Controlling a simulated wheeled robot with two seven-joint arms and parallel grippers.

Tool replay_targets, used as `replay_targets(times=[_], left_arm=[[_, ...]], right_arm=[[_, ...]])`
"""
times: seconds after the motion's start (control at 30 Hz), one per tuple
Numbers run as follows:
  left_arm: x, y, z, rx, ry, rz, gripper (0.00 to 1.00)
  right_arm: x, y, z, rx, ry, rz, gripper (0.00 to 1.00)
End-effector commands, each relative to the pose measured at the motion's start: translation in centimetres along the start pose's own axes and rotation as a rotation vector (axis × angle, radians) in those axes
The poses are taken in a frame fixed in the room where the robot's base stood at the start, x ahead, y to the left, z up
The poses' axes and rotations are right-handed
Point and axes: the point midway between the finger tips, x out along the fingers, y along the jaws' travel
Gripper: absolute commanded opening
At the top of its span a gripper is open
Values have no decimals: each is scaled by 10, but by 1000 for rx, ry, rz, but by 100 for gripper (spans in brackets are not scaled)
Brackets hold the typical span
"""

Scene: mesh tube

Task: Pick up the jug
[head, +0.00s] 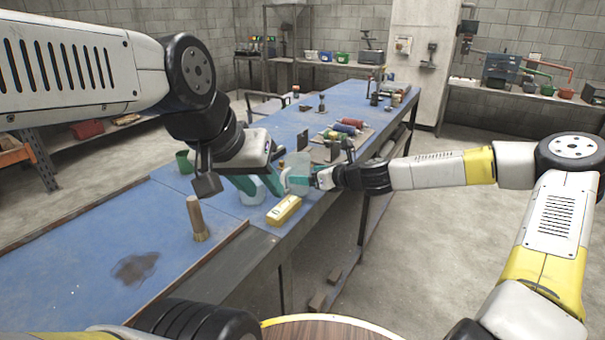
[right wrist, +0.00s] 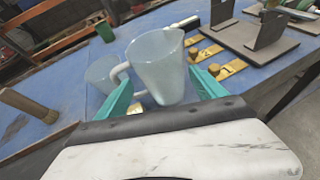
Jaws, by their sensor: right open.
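The jug is a translucent, pale, tapered vessel with a handle; it stands upright in the right wrist view (right wrist: 160,68), handle to the left. In the head view the jug (head: 297,166) is partly hidden behind my right gripper (head: 300,182). In the right wrist view the teal fingers of my right gripper (right wrist: 163,92) are apart, one on each side of the jug's lower part; I cannot tell if they touch it. My left gripper (head: 257,184) hangs over the bench, its teal fingers spread in front of a second translucent vessel (head: 251,196).
A dark stain (head: 135,268) marks the clear front left.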

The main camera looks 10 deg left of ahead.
Motion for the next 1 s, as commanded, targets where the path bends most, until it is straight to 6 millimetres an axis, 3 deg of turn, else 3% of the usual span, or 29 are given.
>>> replay_targets(times=[0.4, 0.7, 1.0], left_arm=[[0, 0, 0, 0, 0, 0, 36], [0, 0, 0, 0, 0, 0, 36], [0, 0, 0, 0, 0, 0, 36]], right_arm=[[55, -2, -5, -3, 2, 2, 80], [60, -2, -5, -4, 2, 2, 80], [59, -2, -5, -5, 2, 2, 21]])
